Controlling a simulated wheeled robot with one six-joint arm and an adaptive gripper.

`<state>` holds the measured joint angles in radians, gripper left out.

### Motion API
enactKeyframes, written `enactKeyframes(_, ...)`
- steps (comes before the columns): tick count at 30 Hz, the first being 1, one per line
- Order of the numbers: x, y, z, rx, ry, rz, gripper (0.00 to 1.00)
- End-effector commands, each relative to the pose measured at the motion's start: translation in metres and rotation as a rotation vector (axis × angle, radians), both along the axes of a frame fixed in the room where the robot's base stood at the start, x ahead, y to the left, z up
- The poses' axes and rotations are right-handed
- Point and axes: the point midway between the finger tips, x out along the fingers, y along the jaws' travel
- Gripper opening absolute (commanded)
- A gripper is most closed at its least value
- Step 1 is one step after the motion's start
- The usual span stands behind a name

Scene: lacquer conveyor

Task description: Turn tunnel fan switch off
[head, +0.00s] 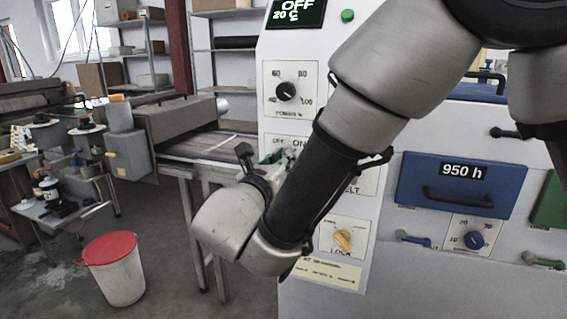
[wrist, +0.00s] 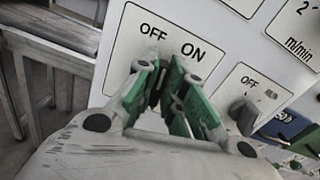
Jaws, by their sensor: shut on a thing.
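The tunnel fan switch appears to be the one on the white OFF/ON plate, seen in the wrist view (wrist: 125,45) and partly in the head view (head: 272,141). Its name label does not show. My gripper (wrist: 166,72) is at the lower middle of this plate, its green-padded fingers closed together on the switch lever. The fingers hide most of the lever, so I cannot tell which way it points. In the head view my gripper (head: 278,157) is at the panel's left edge, largely behind my wrist.
A power dial (head: 286,91) is above and a yellow lock knob (head: 342,240) below. A blue drawer (head: 461,186) is at right. A red-lidded bucket (head: 114,270) stands on the floor at left.

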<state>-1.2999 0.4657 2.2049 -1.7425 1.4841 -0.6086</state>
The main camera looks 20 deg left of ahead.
Motion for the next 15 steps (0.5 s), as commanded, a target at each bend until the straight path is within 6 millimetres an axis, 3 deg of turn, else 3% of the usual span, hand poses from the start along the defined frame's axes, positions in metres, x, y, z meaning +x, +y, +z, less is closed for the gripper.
enactKeyframes(15, 0.0000, 0.0033, -0.0015, -0.333, 0.026, 0.001, 0.00)
